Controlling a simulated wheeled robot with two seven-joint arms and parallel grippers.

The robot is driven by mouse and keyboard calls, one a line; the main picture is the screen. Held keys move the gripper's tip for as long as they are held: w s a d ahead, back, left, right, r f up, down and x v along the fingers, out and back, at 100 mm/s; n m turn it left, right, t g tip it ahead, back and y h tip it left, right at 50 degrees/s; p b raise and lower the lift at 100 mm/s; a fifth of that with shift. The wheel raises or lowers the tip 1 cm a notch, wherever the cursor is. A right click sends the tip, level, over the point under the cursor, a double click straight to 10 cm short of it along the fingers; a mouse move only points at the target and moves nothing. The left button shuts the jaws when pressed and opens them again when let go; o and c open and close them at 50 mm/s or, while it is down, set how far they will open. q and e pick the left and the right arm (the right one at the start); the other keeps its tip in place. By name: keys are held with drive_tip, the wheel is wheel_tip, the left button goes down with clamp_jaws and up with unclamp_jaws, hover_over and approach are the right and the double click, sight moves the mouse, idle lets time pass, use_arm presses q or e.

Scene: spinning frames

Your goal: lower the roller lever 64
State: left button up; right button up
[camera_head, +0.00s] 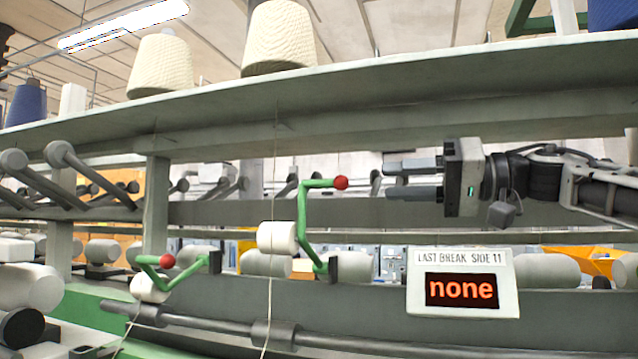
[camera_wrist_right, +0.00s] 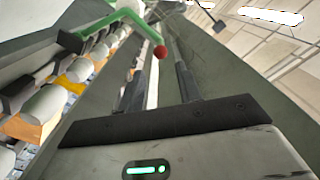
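A green roller lever (camera_head: 303,222) with a red ball knob (camera_head: 341,183) stands raised in the middle of the head view, beside a white roller (camera_head: 278,237). No number 64 is readable on it. A second green lever (camera_head: 150,272) with a red knob sits lower at the left. My right gripper (camera_head: 387,180) comes in from the right, open and empty, its fingertips pointing at the raised knob with a gap between. In the right wrist view the red knob (camera_wrist_right: 160,52) shows just beyond and between the open fingers. My left gripper is not in view.
A sign (camera_head: 462,283) reading "LAST BREAK SIDE 11" and "none" is mounted below my right gripper. A long grey shelf (camera_head: 380,105) with yarn cones runs above. A grey rod (camera_head: 220,325) crosses below. A thin yarn hangs left of the raised lever.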

sight(307, 185)
drive_tip(key=p+x, duration=0.2)
drive_tip(key=x, duration=1.1)
drive_tip(key=shift+d, duration=0.1)
